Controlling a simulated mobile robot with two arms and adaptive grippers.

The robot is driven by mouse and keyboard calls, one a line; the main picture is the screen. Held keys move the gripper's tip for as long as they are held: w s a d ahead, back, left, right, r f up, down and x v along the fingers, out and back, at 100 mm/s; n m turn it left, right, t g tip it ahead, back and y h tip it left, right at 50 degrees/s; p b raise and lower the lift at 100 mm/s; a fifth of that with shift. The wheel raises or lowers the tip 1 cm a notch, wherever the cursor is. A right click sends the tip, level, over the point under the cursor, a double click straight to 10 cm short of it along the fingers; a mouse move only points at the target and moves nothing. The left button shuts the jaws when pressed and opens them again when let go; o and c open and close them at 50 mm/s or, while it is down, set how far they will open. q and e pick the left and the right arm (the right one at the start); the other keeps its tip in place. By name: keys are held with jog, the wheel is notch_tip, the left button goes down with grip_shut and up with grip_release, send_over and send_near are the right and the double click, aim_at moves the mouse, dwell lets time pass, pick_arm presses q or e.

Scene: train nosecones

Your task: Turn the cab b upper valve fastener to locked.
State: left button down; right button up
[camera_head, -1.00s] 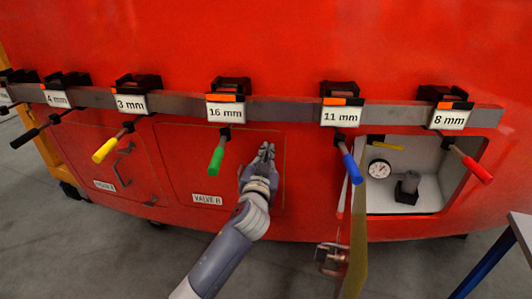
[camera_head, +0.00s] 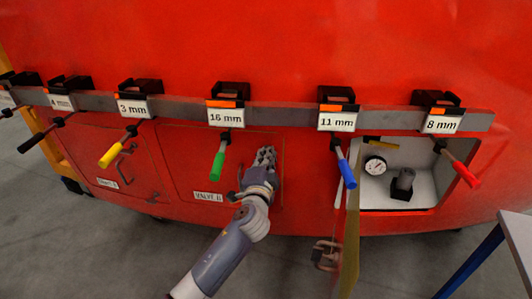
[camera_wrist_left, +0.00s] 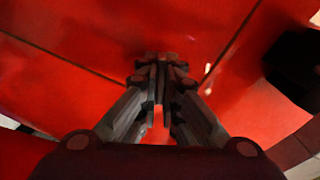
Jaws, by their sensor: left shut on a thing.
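The red hatch with the "VALVE B" label (camera_head: 208,196) is closed in the lower middle of the red nosecone. My left gripper (camera_head: 265,155) reaches up to the upper right part of this hatch. In the left wrist view its fingers (camera_wrist_left: 160,75) are close together against the red surface, shut on a small part at their tips. That part, at the place of the upper valve fastener, is almost wholly hidden by the fingers, so its turn position cannot be read. My right gripper is not in view.
A grey rail (camera_head: 285,118) with labelled clamps crosses above the hatch. A green handle (camera_head: 218,160) hangs left of my gripper and a blue handle (camera_head: 346,173) right. An open hatch door (camera_head: 348,245) juts out beside a compartment with a gauge (camera_head: 375,165).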

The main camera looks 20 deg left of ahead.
pick_arm(q)
jog(key=shift+f+m+p, duration=0.1)
jog(key=shift+m+p, duration=0.7)
jog(key=shift+m, duration=1.4)
jog(key=c, duration=1.8)
grip_release()
jog(key=s, duration=0.4)
jog(key=s+d, duration=0.1)
jog(key=s, duration=0.3)
jog(key=s+d, duration=0.1)
jog(key=s, duration=0.3)
jog(key=shift+a, duration=0.1)
